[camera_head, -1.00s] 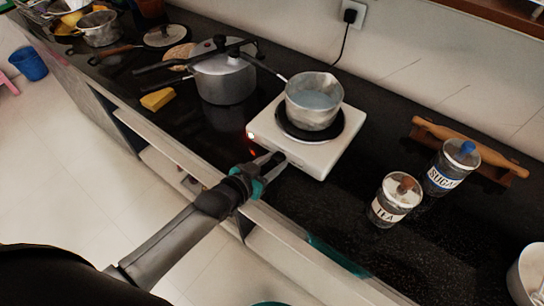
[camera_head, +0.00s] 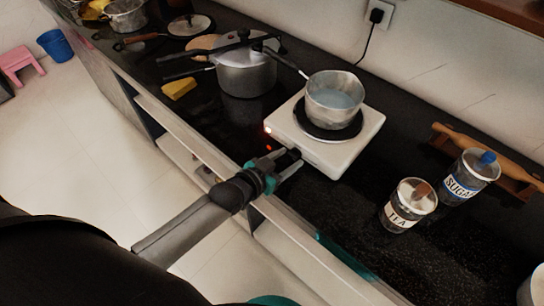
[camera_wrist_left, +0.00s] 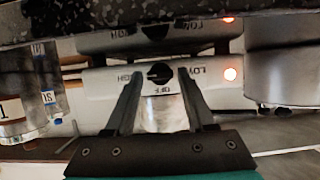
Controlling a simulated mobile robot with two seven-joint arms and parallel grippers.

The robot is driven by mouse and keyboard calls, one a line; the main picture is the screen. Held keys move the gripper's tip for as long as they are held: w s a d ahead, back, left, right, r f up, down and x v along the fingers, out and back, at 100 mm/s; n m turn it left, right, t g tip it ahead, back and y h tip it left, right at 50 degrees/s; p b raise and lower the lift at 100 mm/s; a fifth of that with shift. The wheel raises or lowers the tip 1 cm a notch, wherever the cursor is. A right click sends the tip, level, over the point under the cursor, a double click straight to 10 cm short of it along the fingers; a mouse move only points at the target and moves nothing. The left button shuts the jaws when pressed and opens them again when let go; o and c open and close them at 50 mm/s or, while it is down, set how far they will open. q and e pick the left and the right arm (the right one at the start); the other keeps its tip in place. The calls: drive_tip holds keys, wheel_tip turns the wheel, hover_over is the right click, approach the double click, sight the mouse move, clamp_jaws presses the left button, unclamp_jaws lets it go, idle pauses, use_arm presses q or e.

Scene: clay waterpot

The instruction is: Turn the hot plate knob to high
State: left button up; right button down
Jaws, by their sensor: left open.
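The white hot plate (camera_head: 352,150) stands near the counter's front edge with a metal pot of water (camera_head: 334,100) on its black burner. Its black knob (camera_wrist_left: 158,74) is on the front face, between printed labels, in the upside-down left wrist view. My left gripper (camera_head: 287,161) is open at the front of the hot plate. In the wrist view its two fingers (camera_wrist_left: 158,88) stand on either side of the knob, with a gap visible around it; contact cannot be told. A red light (camera_wrist_left: 230,74) glows beside the knob. My right gripper is not in view.
Tea (camera_head: 409,205) and sugar (camera_head: 470,178) jars stand to the right, before a wooden rolling pin (camera_head: 500,170). A yellow sponge (camera_head: 179,88) lies left. Dark counter between hot plate and jars is clear.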

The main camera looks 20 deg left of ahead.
use_arm(q)
drive_tip(key=p+v, duration=0.3)
drive_tip(key=v, duration=1.2)
drive_tip(key=shift+w, duration=0.1)
drive_tip(key=s+a+f+n+g+y+b, duration=0.1)
drive_tip(key=s+a+f+g, duration=0.15)
drive_tip(key=f, duration=0.55)
drive_tip(key=s+a+f+g+y, duration=0.1)
drive_tip(key=s+f, duration=0.2)
drive_tip(key=f, duration=0.5)
drive_tip(key=s+a+f+n+g+y+b, duration=0.1)
drive_tip(key=s+a+f+g+y, duration=0.15)
drive_tip(key=f, duration=0.55)
drive_tip(key=s+d+f+g+b, duration=0.1)
drive_tip(key=s+d+f+g, duration=0.1)
drive_tip(key=s+f, duration=0.5)
drive_tip(key=s+d+f+g, duration=0.2)
drive_tip(key=s+f, duration=0.4)
drive_tip(key=s, duration=0.5)
drive_tip(key=shift+d+f+g+b, duration=0.2)
drive_tip(key=shift+f+g+b, duration=0.2)
drive_tip(key=shift+g, duration=0.5)
